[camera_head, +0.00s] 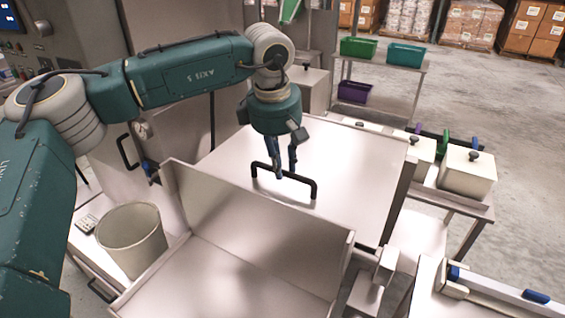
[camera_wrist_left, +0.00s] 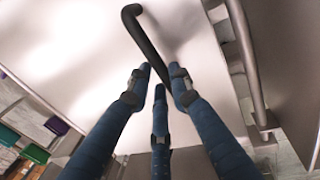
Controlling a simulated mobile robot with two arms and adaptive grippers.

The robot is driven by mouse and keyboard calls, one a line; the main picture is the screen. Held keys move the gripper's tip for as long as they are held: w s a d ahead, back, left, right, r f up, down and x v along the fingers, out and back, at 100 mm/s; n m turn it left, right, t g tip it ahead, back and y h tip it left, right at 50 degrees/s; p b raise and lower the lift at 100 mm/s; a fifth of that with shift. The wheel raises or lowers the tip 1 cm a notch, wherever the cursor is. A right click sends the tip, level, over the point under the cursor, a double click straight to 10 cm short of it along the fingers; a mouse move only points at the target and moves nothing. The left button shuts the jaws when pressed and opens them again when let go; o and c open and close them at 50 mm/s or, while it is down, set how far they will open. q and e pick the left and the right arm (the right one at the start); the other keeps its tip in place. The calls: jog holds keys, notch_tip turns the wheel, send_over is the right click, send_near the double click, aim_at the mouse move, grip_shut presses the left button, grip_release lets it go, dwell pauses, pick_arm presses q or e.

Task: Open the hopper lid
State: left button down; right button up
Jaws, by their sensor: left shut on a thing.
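The hopper lid (camera_head: 345,160) is a broad, pale metal panel in the middle of the head view. It lies nearly flat, and I see no clear gap under its edges. A black bar handle (camera_head: 302,181) stands on it towards its near side. My left gripper (camera_head: 280,172) reaches down from above and is shut on the handle's middle. In the left wrist view the blue fingers (camera_wrist_left: 158,82) close around the black bar (camera_wrist_left: 143,35), hiding part of it. My right gripper is not in view.
An open metal tray (camera_head: 255,210) with raised walls stands in front of the lid. A round pale bucket (camera_head: 132,240) is at left. White lidded boxes (camera_head: 467,172) stand on a bench at right. Coloured bins (camera_head: 405,54) sit on a rack behind. Floor at far right is clear.

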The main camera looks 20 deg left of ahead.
pick_arm(q)
jog(key=w+d+r+p, duration=0.1)
jog(key=w+r+p, duration=0.3)
jog(key=r+p, duration=0.4)
jog(key=w+d+r+p, duration=0.1)
jog(key=w+r+p, duration=0.4)
jog(key=r+p, duration=0.3)
jog(key=shift+w+r, duration=0.3)
jog(key=shift+r, duration=1.6)
